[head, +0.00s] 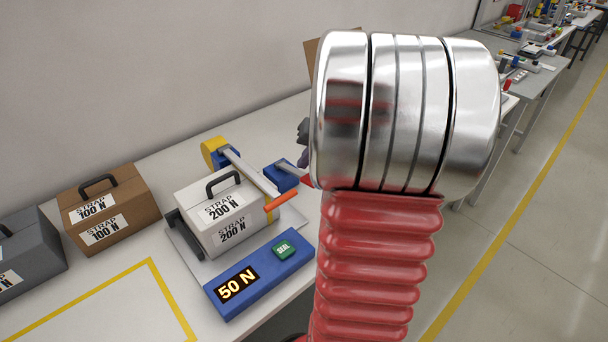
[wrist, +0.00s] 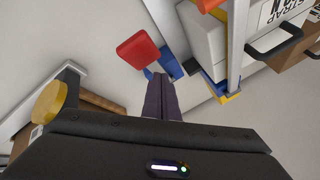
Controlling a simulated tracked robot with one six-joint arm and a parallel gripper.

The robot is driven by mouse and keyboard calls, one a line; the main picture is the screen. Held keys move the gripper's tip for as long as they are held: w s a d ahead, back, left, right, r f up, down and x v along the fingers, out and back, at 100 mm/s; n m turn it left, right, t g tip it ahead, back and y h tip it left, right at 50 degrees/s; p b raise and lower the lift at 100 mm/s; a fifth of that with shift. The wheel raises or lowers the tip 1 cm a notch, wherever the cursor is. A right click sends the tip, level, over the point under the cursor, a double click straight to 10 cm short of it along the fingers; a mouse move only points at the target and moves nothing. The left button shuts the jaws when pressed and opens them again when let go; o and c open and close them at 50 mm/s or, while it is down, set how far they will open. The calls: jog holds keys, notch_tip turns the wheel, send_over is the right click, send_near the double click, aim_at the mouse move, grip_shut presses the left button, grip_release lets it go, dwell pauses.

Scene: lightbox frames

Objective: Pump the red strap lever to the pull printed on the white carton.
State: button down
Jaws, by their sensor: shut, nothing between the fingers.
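The white carton (head: 205,220), printed "STRAP 200 N", sits on a grey plate and has a black handle. The red lever (head: 308,181) shows beside my arm in the head view, partly hidden, on a blue block (head: 280,177). In the wrist view its red paddle (wrist: 138,50) lies just beyond my fingertips, with the blue base (wrist: 172,62) beside it. My gripper (wrist: 160,78) is shut and empty, its purple fingers together; contact with the lever cannot be told. In the head view my arm hides most of the gripper. A blue panel (head: 222,300) reads "50 N".
A green SEAL button (head: 284,249) is on the panel. A grey bar (head: 250,172) with an orange end (head: 285,201) runs beside the carton from a yellow-and-blue part (head: 214,150). A brown carton (head: 132,200) printed "100 N" and a grey carton (head: 42,250) stand left. The yellow-outlined area (head: 110,310) looks clear.

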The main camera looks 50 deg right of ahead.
jog(key=shift+f, duration=0.15)
jog(key=shift+s+f, duration=0.1)
jog(key=shift+f, duration=0.1)
dwell(0.3)
jog(key=shift+s+f, duration=0.2)
jog(key=shift+f, duration=0.6)
jog(key=shift+s+f, duration=0.25)
jog(key=shift+f, duration=0.55)
jog(key=shift+s+f, duration=0.2)
jog(key=shift+f, duration=0.6)
dwell(3.9)
jog(key=shift+r, duration=0.1)
jog(key=shift+w+r, duration=0.25)
jog(key=shift+r, duration=0.65)
jog(key=shift+w+r, duration=0.25)
jog(key=shift+r, duration=0.65)
jog(key=shift+w+r, duration=0.25)
jog(key=shift+r, duration=0.65)
